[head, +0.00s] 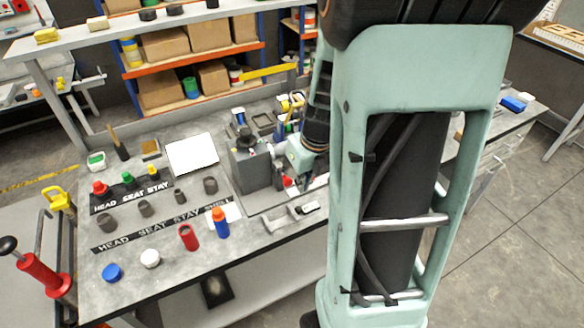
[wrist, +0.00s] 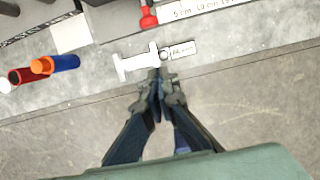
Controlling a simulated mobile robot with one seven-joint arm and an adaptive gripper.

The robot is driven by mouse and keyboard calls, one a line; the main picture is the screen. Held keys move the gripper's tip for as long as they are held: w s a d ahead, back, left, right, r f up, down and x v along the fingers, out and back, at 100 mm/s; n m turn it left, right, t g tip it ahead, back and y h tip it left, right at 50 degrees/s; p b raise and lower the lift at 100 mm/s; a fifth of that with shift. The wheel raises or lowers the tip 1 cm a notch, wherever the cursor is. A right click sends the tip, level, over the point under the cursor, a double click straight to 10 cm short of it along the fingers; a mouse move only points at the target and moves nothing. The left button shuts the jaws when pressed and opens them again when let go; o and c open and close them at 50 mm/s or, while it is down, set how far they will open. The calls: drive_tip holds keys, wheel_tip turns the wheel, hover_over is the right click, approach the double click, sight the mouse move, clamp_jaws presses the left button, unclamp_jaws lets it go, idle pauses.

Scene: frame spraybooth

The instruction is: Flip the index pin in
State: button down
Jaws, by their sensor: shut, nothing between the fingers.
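A small red knob (head: 287,182), possibly the index pin, sits low at the right side of a grey block fixture (head: 252,167) on the bench. In the wrist view the red knob (wrist: 149,20) is at the top with a dark tip above it. Which way the pin is set I cannot tell. My gripper (wrist: 158,84) is shut and empty, apart from the knob, and overlaps the bench's front edge in the wrist view.
Red (head: 188,237) and blue (head: 220,223) cylinders stand left. A white sheet (head: 192,155) lies behind. A ruler-like strip (wrist: 195,11) is beside the knob.

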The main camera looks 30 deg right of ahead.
sight(289, 180)
drive_tip(key=w+f+b, duration=0.5)
drive_tip(key=b, duration=0.1)
drive_tip(key=shift+w+f, duration=0.2)
idle(0.4)
drive_tip(key=shift+w+a, duration=0.1)
drive_tip(key=shift+w+r+p, duration=0.1)
drive_tip(key=shift+w+p, duration=0.35)
drive_tip(key=shift+w, duration=0.55)
